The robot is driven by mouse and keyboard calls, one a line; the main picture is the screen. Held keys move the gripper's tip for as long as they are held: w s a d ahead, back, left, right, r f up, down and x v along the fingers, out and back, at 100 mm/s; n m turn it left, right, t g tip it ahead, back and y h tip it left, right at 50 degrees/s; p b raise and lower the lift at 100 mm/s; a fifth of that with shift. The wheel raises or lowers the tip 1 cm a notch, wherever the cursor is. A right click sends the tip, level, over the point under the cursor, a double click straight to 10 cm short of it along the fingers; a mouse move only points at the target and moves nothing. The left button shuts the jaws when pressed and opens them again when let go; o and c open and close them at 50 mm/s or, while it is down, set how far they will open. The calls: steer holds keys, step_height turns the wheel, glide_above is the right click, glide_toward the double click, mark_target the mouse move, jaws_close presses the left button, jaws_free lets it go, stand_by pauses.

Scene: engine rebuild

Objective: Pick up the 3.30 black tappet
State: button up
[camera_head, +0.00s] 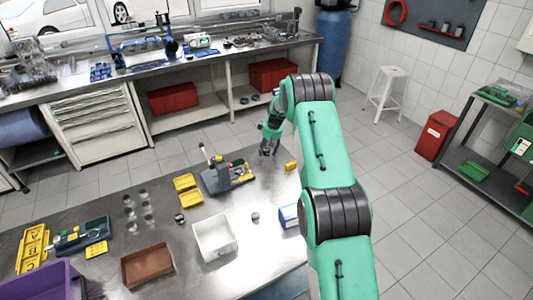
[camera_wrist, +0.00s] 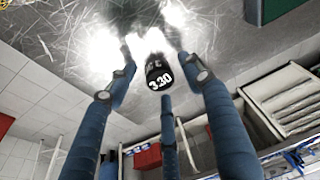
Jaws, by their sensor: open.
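The black tappet (camera_wrist: 157,74), marked 3.30 in white, stands on the shiny metal table near its edge in the wrist view. My gripper (camera_wrist: 158,72) is open, with its blue fingers spread around the tappet. Whether any finger touches it I cannot tell. In the head view, my gripper (camera_head: 268,151) is low at the far edge of the metal table (camera_head: 240,275). I cannot make out the tappet there.
A grey device with a lever (camera_head: 222,176) stands left of my gripper. A small yellow block (camera_head: 291,166) lies to its right. Yellow trays (camera_head: 190,199), a white bin (camera_head: 215,238) and a brown tray (camera_head: 147,265) are nearer. Bare table surrounds the small dark cylinder (camera_head: 255,217).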

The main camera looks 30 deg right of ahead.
mark_target(267, 150)
stand_by(0.4)
steer(key=c, duration=1.2)
steer(key=shift+r, duration=0.2)
steer(key=shift+r, duration=0.55)
step_height(267, 150, up, 2)
steer(key=shift+w+r, duration=0.1)
steer(key=s+a, duration=0.1)
steer(key=s, duration=0.4)
steer(key=s+a+r, duration=0.1)
steer(key=s+a, duration=0.1)
steer(key=s, duration=0.3)
steer(key=s+a, duration=0.2)
steer(key=s, duration=0.3)
steer(key=shift+s+a+r, duration=0.1)
steer(key=shift+a+r, duration=0.05)
steer(key=shift+r, duration=0.05)
